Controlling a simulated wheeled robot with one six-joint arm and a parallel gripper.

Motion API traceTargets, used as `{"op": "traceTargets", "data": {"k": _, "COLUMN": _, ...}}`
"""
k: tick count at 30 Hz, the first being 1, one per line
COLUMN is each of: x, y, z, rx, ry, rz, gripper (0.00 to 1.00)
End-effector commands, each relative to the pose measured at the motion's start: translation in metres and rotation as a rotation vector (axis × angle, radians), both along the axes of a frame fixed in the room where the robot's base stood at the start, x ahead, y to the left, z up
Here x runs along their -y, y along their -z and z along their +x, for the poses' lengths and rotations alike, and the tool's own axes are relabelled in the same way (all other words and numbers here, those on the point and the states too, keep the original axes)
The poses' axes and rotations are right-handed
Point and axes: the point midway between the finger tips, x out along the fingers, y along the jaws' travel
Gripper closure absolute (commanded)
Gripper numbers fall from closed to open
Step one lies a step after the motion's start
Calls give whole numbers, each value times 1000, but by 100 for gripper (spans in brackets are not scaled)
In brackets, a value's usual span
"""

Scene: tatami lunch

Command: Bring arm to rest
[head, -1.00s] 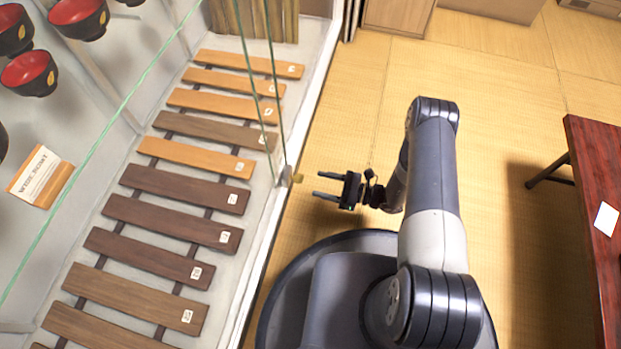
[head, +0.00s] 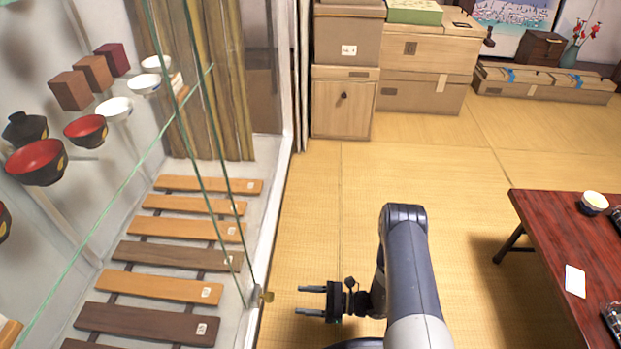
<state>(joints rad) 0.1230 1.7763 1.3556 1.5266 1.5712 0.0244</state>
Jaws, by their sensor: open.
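My gripper (head: 312,300) is at the lower middle of the head view, above the tatami floor. Its two dark fingers point left and stand apart, with nothing between them. My arm (head: 408,265) is folded in front of my body, its grey elbow uppermost.
A glass case on the left holds wooden slats (head: 165,286), bowls (head: 37,161) and blocks. A low red table (head: 560,235) stands on the right. Wooden boxes (head: 425,70) and a small cabinet (head: 342,107) stand at the back. Tatami floor (head: 420,160) between is clear.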

Motion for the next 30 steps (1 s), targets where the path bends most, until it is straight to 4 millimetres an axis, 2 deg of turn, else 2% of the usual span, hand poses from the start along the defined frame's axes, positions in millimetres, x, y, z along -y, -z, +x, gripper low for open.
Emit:
{"op": "traceTargets", "data": {"k": 9, "x": -50, "y": 2, "z": 3, "rx": 1, "ry": -6, "rz": 0, "gripper": 47}}
{"op": "traceTargets", "data": {"k": 16, "x": -80, "y": 2, "z": 5, "rx": 0, "ry": -4, "rz": 0, "gripper": 47}}
{"op": "traceTargets", "data": {"k": 22, "x": -93, "y": 1, "z": 7, "rx": 0, "ry": -1, "rz": 0, "gripper": 47}}
{"op": "traceTargets", "data": {"k": 30, "x": -93, "y": 0, "z": 7, "rx": 7, "ry": 0, "rz": -1, "gripper": 47}}
